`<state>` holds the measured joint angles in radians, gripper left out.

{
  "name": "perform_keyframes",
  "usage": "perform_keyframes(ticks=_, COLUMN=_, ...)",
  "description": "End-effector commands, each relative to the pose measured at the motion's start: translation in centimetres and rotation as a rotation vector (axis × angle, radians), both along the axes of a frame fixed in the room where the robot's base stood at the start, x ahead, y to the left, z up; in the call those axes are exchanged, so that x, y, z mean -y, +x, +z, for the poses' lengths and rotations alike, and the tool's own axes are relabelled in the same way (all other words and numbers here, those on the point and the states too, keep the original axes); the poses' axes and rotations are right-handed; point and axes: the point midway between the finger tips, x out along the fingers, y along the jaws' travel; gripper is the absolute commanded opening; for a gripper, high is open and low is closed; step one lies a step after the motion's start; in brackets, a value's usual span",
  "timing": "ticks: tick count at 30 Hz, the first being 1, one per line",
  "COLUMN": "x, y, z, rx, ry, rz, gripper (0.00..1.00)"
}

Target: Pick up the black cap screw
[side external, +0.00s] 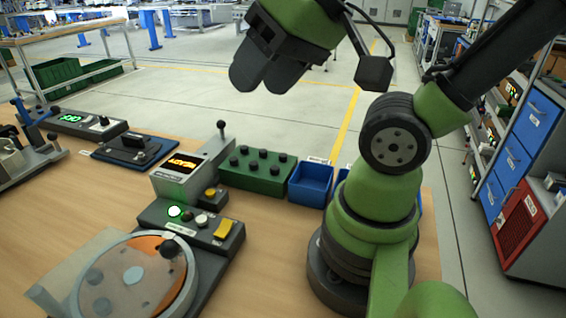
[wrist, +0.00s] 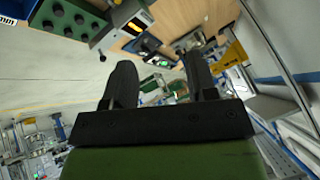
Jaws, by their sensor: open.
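My gripper (side external: 262,82) is open and raised high above the far side of the bench, with nothing between its fingers. Its two dark fingers also show apart in the wrist view (wrist: 160,65). A green block (side external: 256,171) on the bench carries several dark round pegs or heads; it also shows at the top left of the wrist view (wrist: 78,17). I cannot make out for certain which thing is the black cap screw. The gripper is well above the block and not touching it.
Blue bins (side external: 311,184) stand right of the green block, close to my base. A grey console (side external: 190,222) with buttons and a lit display stands left of it. A round clear-covered dish (side external: 133,281) is at the front. A dark-blue fixture (side external: 133,150) lies farther left.

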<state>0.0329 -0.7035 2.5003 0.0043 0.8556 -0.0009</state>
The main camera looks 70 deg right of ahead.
Motion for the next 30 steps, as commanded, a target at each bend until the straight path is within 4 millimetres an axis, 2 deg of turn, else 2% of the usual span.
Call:
perform_keyframes(ticks=5, x=4.3, y=3.4, z=-2.8, rx=-0.077, ry=-0.078, rz=-0.146, gripper=0.52)
perform_keyframes(ticks=9, x=9.6, y=5.2, z=-6.5, rx=-0.152, ry=-0.144, rz=-0.275, gripper=0.52)
perform_keyframes(ticks=12, x=13.2, y=5.3, z=-9.4, rx=-0.208, ry=-0.179, rz=-0.35, gripper=0.52)
perform_keyframes(ticks=16, x=16.9, y=4.4, z=-12.9, rx=-0.266, ry=-0.202, rz=-0.421, gripper=0.52)
perform_keyframes(ticks=21, x=19.2, y=3.2, z=-15.6, rx=-0.307, ry=-0.216, rz=-0.465, gripper=0.52)
perform_keyframes(ticks=30, x=20.3, y=3.5, z=-18.4, rx=-0.317, ry=-0.217, rz=-0.472, gripper=0.52)
